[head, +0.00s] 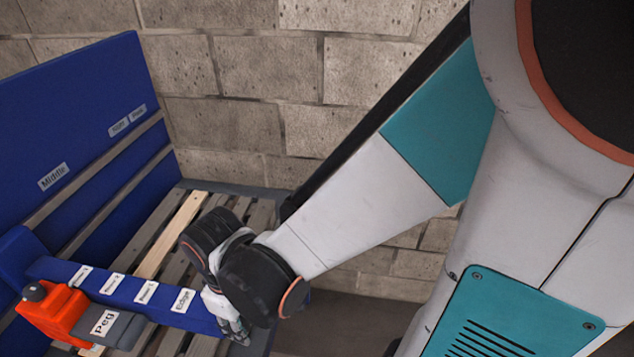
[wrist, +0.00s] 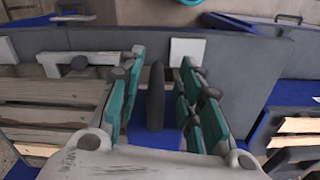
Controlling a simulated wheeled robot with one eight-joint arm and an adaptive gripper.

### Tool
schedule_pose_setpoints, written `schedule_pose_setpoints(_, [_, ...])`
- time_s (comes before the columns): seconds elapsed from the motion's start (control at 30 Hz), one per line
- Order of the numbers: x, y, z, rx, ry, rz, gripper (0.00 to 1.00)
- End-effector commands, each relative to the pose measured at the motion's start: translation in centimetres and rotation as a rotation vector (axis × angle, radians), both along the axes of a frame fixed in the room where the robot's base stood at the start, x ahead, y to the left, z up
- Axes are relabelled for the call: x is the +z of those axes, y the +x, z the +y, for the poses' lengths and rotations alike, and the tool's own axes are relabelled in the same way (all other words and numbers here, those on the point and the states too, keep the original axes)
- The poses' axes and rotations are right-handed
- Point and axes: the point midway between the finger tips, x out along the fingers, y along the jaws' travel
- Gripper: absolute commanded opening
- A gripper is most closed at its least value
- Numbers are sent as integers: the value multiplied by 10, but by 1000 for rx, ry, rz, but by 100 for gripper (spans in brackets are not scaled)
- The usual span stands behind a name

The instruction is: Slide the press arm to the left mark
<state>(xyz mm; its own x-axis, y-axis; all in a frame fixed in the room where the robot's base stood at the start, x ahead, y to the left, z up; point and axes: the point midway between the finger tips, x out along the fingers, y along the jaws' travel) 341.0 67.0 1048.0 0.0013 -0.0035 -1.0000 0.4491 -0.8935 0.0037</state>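A blue beam (head: 139,292) with several white labels, the nearest to my gripper reading "Edge", runs from the blue back panel (head: 70,120) towards my gripper; it looks like the press arm. The panel has a "Middle" label (head: 53,176) and two small labels farther right, too small to read surely. I see no label reading "left". My gripper (head: 228,322) is at the beam's right end. In the wrist view my gripper (wrist: 160,75) is open, its teal-padded fingers on either side of an upright dark handle (wrist: 156,100), with gaps showing on both sides.
An orange block (head: 52,312) with a dark knob and a grey part (head: 120,331) labelled "Peg" sit along the beam's front side. Wooden pallet slats (head: 172,235) lie behind the beam. A block wall (head: 245,120) stands behind. A grey panel (wrist: 232,85) stands behind the handle.

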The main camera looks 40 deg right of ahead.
Motion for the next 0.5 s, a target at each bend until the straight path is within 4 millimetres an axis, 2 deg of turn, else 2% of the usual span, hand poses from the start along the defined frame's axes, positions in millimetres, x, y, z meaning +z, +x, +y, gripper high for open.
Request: schedule_pose_setpoints(0.5, [65, -3, 0, 0, 0, 0, 33])
